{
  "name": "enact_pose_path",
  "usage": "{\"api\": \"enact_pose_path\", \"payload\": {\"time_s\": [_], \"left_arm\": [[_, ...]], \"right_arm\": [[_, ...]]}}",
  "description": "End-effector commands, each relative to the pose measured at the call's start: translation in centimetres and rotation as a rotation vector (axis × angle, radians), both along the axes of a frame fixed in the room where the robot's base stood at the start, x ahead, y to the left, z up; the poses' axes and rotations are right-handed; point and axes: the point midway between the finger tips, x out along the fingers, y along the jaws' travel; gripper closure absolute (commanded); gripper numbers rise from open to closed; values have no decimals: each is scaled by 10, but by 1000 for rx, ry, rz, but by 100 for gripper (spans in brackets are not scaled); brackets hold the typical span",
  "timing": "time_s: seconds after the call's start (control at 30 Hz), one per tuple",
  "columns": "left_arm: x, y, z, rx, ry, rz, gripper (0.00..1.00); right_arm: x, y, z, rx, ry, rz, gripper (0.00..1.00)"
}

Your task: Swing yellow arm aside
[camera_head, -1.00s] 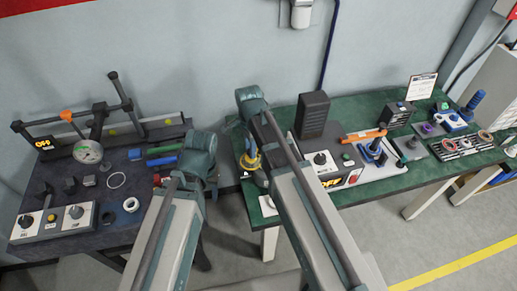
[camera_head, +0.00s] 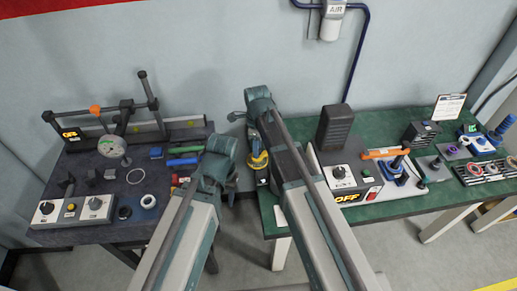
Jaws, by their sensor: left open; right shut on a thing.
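A yellow part (camera_head: 258,161) stands at the left end of the green bench (camera_head: 415,198), beside the grey control box. It is probably the yellow arm; most of its mount is hidden behind my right arm. My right gripper (camera_head: 256,142) is at this yellow part and shut on it, with its fingers mostly covered by my own wrist. My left gripper (camera_head: 229,184) is open and low in the gap between the two benches, right of the dark bench. Its fingertips are mostly hidden by my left wrist, and I see nothing held in it.
The dark bench (camera_head: 92,211) at left carries a gauge (camera_head: 111,146), a rail fixture, coloured tools and a knob box (camera_head: 72,211). On the green bench stand a black block (camera_head: 335,127), an OFF panel (camera_head: 348,198) and an orange-handled fixture (camera_head: 384,153). The wall is close behind.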

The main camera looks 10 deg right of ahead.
Motion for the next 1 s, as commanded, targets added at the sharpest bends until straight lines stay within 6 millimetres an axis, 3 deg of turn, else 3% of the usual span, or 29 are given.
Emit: {"api": "enact_pose_path", "payload": {"time_s": [0.43,0.47,0.6,1.0], "left_arm": [[0,0,0,0,0,0,50],[0,0,0,0,0,0,50],[0,0,0,0,0,0,50],[0,0,3,0,0,0,50]], "right_arm": [[2,1,0,1,-3,-8,100],[2,1,0,1,-3,-8,58],[2,1,0,0,-3,-7,34],[1,0,3,1,-1,-7,34]]}}
